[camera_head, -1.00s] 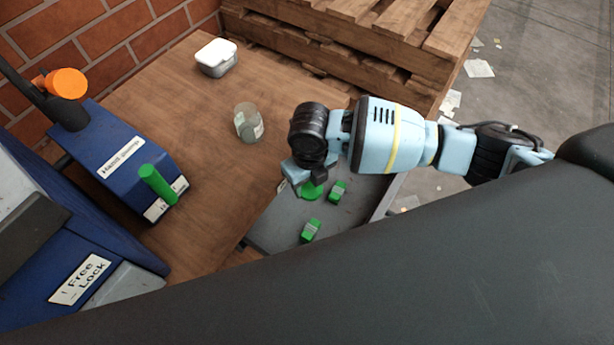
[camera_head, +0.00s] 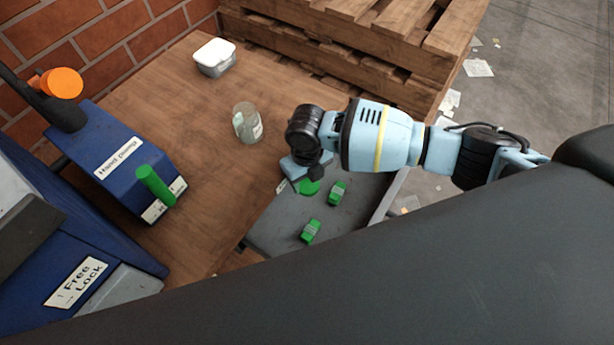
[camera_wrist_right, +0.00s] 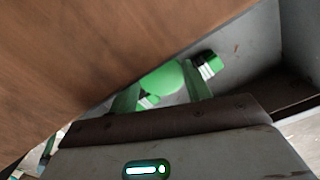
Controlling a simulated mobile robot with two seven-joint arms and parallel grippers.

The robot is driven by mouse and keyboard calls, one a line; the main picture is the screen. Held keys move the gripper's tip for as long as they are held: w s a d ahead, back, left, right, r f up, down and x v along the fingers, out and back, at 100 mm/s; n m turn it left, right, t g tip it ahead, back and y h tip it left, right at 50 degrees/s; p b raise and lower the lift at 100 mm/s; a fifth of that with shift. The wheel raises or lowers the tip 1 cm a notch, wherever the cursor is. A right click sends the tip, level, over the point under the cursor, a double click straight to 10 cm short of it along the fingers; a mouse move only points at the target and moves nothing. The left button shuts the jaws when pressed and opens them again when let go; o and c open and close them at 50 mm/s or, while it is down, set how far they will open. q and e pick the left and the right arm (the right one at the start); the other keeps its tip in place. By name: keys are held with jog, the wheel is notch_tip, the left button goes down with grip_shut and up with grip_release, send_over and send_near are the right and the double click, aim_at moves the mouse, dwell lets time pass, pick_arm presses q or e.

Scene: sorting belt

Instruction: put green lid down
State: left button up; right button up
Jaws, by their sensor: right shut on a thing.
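A round green lid (camera_head: 309,187) shows below my right gripper (camera_head: 303,183) in the head view, over the grey tray (camera_head: 275,225) near the table's edge. In the right wrist view the lid (camera_wrist_right: 163,80) lies between the two green fingers of my right gripper (camera_wrist_right: 160,98), which is shut on it. The gripper hides part of the lid in the head view. I cannot tell whether the lid touches the tray floor. My left gripper is not in view.
Two green-and-grey blocks (camera_head: 338,192) (camera_head: 311,231) lie in the tray. A glass jar (camera_head: 247,123) and a white-lidded box (camera_head: 215,58) stand on the wooden table (camera_head: 170,90). A blue hand pump (camera_head: 125,160) is at left. Wooden pallets (camera_head: 350,40) stand behind.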

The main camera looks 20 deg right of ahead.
jog(key=shift+f, duration=0.4)
jog(key=shift+f, duration=0.25)
jog(key=o, duration=1.2)
jog(key=shift+c, duration=0.2)
jog(key=shift+r, duration=0.15)
